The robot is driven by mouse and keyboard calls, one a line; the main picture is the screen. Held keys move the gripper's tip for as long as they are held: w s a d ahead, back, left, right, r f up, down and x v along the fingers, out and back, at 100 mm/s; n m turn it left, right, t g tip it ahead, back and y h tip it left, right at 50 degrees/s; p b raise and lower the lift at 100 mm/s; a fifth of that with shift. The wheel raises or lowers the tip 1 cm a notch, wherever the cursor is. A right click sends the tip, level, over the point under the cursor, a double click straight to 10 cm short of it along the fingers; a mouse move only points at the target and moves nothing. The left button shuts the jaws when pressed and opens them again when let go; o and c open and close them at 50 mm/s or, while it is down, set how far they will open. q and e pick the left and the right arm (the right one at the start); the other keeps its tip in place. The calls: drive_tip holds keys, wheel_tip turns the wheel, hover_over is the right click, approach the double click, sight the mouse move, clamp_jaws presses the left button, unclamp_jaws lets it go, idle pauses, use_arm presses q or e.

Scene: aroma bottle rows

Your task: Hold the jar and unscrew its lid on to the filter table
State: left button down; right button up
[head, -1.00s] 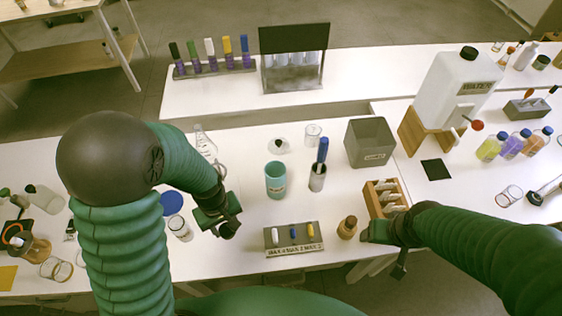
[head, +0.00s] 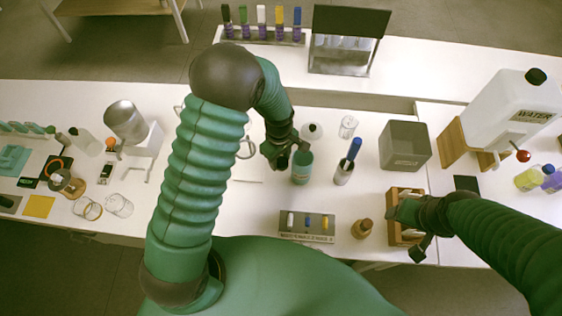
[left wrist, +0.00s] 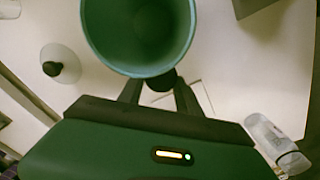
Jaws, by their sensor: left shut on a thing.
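My left gripper (head: 288,157) is at the left side of a teal open-topped cup (head: 301,168) on the white table. In the left wrist view its fingers (left wrist: 160,84) close on the cup wall (left wrist: 95,25), and the cup looks empty. A small brown jar (head: 362,229) with a tan top stands at the front of the table, apart from both grippers. A clear glass jar (head: 348,127) stands behind the cup. I cannot tell which one is the task's jar. My right gripper (head: 408,222) is at the wooden vial rack (head: 393,237); its fingers are unclear.
A labelled grey tray (head: 306,229) holds small coloured pieces in front of the cup. A holder with a blue marker (head: 354,149) stands right of the cup, close by. A grey bin (head: 405,146) and water jug (head: 503,112) are farther right.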

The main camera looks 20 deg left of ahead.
sight(278, 161)
use_arm(q)
drive_tip(key=f, duration=0.1)
drive_tip(key=a+f, duration=0.1)
drive_tip(key=f, duration=0.1)
drive_tip(key=shift+s, duration=0.2)
drive_tip(key=shift+w+a+f, duration=0.1)
drive_tip(key=shift+a+f, duration=0.05)
drive_tip(key=shift+f, duration=0.1)
drive_tip(key=shift+d+f, duration=0.1)
drive_tip(key=shift+d, duration=0.35)
drive_tip(key=c, duration=0.9)
unclamp_jaws()
drive_tip(key=shift+d, duration=0.15)
drive_tip(key=shift+o, duration=0.4)
use_arm(e)
drive_tip(key=shift+s+a+r, duration=0.1)
drive_tip(key=shift+a+r, duration=0.05)
drive_tip(key=shift+a, duration=0.15)
use_arm(q)
drive_tip(key=shift+a, duration=0.3)
use_arm(e)
drive_tip(key=shift+a, duration=0.15)
